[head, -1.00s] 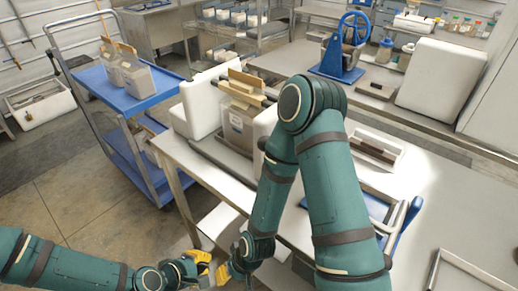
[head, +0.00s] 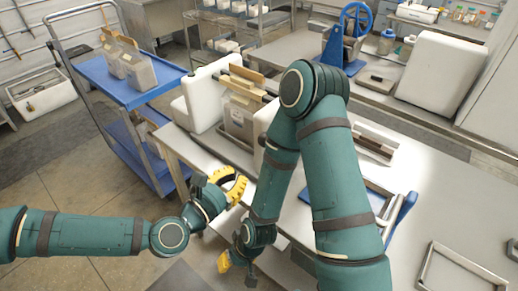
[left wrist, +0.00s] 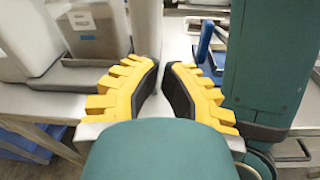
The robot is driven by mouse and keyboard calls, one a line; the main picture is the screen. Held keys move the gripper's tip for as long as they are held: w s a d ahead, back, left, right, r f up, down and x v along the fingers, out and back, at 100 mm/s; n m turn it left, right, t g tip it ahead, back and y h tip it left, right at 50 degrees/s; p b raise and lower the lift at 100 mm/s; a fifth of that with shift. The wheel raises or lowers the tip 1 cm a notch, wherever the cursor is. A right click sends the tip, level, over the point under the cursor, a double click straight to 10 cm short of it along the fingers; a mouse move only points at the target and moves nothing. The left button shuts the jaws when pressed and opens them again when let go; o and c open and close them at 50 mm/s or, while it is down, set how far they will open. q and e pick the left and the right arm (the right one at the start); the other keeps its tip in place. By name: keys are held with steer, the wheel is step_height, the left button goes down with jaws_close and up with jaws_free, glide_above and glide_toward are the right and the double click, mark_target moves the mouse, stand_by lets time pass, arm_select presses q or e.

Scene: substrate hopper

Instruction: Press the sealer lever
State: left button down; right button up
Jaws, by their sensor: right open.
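A blue-and-grey device (head: 400,215) with a raised bar, likely the sealer and its lever, stands on the near bench in the head view. My right arm hides much of it. A blue upright part (left wrist: 206,42) shows in the left wrist view beside my right arm. My left gripper (head: 240,188) is at the bench's left edge, apart from the device. In the left wrist view its yellow fingers (left wrist: 162,68) nearly meet at the tips with nothing between them. My right gripper (head: 235,265) hangs lower, below the bench edge, open, partly hidden.
A bag of substrate (head: 240,118) stands between white blocks (head: 203,95) on the bench. A blue cart (head: 110,85) with bags is at left. A tray (head: 375,143) and an empty frame (head: 465,270) lie on the bench. My right arm crosses the middle.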

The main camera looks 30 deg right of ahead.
arm_select(q)
steer(key=shift+d, duration=0.15)
steer(key=w+d, duration=0.1)
steer(key=d, duration=0.1)
steer(key=w+d+r, duration=0.1)
steer(key=d, duration=0.2)
steer(key=w+d+r, duration=0.1)
steer(key=d, duration=0.2)
steer(key=shift+w+d+b, duration=0.1)
steer(key=shift+w+b, duration=0.2)
steer(key=shift+s+r, duration=0.1)
steer(key=shift+r, duration=0.3)
steer(key=shift+r, duration=0.1)
